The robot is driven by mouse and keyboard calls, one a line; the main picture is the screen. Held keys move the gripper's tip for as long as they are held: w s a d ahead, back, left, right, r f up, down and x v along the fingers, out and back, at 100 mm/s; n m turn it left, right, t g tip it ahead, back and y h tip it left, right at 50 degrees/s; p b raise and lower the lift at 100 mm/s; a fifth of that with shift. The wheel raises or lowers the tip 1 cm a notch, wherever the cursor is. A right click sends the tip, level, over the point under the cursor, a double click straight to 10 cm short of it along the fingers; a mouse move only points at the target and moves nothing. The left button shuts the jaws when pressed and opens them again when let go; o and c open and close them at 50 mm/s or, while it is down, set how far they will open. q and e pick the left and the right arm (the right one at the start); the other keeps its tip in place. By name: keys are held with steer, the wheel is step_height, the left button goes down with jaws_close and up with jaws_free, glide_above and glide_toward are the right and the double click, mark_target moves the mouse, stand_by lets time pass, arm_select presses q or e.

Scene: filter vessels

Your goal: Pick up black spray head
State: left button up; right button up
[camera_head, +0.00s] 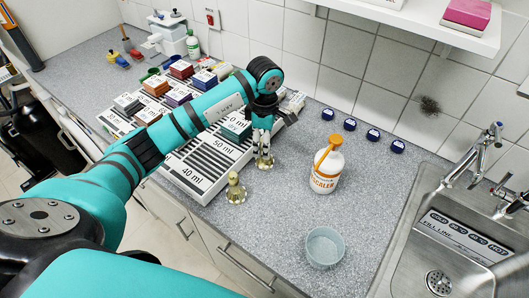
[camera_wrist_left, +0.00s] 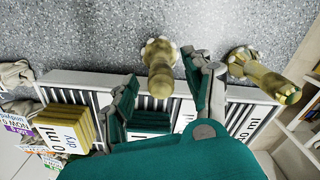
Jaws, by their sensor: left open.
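I cannot make out a black spray head in either view. My left gripper (camera_head: 262,136) points down at the right edge of the striped, labelled rack (camera_head: 203,163). In the left wrist view its two fingers (camera_wrist_left: 166,98) are apart with nothing clamped between them. A brass-coloured, knobbed piece (camera_head: 264,161) stands on the counter just below the fingers; it also shows in the left wrist view (camera_wrist_left: 160,66), by the gap between the fingers. A second similar piece (camera_head: 236,190) stands nearer the front; it shows at the right in the left wrist view (camera_wrist_left: 265,75). My right gripper is not in view.
A white descaler bottle (camera_head: 326,172) with an orange nozzle stands to the right, with a grey bowl (camera_head: 325,247) in front. Several dark blue caps (camera_head: 350,124) lie along the wall. The sink (camera_head: 452,240) is at far right. Counter around the bowl is clear.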

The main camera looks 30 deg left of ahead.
arm_select(q)
steer(key=shift+d+f+p, duration=0.1)
steer(key=shift+f+p, duration=0.3)
steer(key=shift+f, duration=1.25)
steer(key=shift+c, duration=0.2)
jaws_close()
